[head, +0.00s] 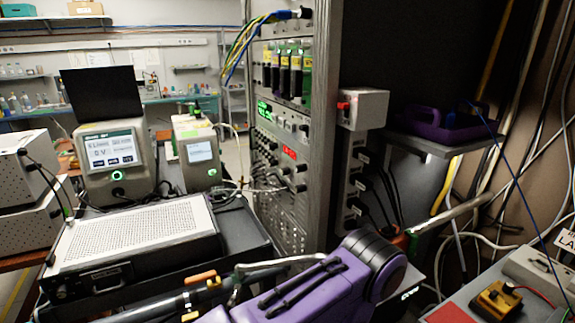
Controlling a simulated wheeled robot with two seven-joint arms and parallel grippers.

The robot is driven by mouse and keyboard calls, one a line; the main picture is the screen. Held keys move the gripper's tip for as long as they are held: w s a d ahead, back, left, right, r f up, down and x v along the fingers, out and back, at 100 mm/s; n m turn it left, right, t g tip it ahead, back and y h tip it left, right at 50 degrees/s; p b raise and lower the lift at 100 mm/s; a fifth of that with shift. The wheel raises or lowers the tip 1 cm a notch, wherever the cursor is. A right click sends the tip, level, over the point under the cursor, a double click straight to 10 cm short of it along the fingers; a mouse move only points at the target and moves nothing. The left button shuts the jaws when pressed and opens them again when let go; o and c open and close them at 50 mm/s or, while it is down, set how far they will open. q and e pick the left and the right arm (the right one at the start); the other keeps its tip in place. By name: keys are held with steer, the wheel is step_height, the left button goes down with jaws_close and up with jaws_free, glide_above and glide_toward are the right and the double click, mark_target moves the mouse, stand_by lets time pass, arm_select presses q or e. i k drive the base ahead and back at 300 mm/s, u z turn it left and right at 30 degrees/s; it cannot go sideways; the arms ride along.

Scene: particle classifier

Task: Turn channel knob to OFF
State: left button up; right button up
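A tall equipment rack (322,110) stands in the middle of the head view, its front panels facing left. Small dark knobs and connectors (268,143) line a panel below a green display (264,107). The knobs are too small to read any label or setting, so I cannot tell which is the channel knob. I cannot make out either gripper. A purple and black part (325,287) at the bottom centre may be an arm link of mine.
A perforated grey unit (135,234) and two bench instruments with screens (110,160) (197,152) stand left of the rack. A power strip (354,188) with black plugs hangs on the rack's right. A shelf with a purple case (438,124) and loose cables are further right.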

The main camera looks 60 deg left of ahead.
mark_target(286, 171)
steer(key=u, duration=3.1)
steer(key=k, duration=0.9)
steer(key=z, duration=1)
steer(key=i, duration=0.5)
steer(key=u, duration=0.05)
